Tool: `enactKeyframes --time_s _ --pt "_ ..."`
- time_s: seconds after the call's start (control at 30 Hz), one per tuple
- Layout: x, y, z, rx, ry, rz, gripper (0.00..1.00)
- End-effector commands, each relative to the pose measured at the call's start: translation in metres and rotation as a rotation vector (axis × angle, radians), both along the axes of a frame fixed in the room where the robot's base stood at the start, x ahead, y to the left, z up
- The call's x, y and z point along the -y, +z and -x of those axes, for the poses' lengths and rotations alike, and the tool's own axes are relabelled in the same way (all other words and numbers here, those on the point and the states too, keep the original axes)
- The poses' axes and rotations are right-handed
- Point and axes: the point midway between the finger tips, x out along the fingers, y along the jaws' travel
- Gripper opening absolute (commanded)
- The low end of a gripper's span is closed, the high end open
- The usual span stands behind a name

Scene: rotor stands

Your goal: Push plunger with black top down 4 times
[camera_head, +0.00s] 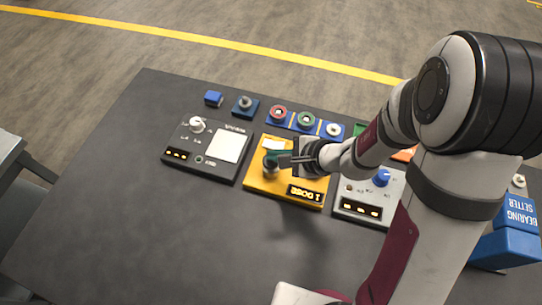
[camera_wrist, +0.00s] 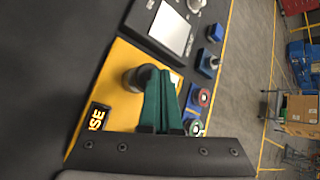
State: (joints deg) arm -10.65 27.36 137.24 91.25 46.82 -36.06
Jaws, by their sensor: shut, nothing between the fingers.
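The plunger (camera_head: 268,168) stands on the yellow box (camera_head: 254,183), whose display reads "1 DOSE". It shows in the wrist view as a dark round knob (camera_wrist: 133,79), partly hidden behind my fingers. My gripper (camera_head: 274,156) has green fingers, shut with nothing between them. In the wrist view the tips of my gripper (camera_wrist: 159,72) overlap the right side of the plunger. I cannot tell whether they touch it or how far the plunger is pressed.
A black panel (camera_head: 177,152) is left of the yellow box, and a grey panel (camera_head: 365,206) with a blue knob is right. Behind are a blue-based post (camera_head: 245,106) and blue stands with coloured rings (camera_head: 305,121). The table's front left is clear.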

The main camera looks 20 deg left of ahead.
Motion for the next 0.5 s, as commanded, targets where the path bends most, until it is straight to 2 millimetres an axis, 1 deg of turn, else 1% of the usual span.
enactKeyframes --time_s 0.5 --pt "0.0000 -0.0065 0.0000 -0.001 -0.001 0.000 0.00"
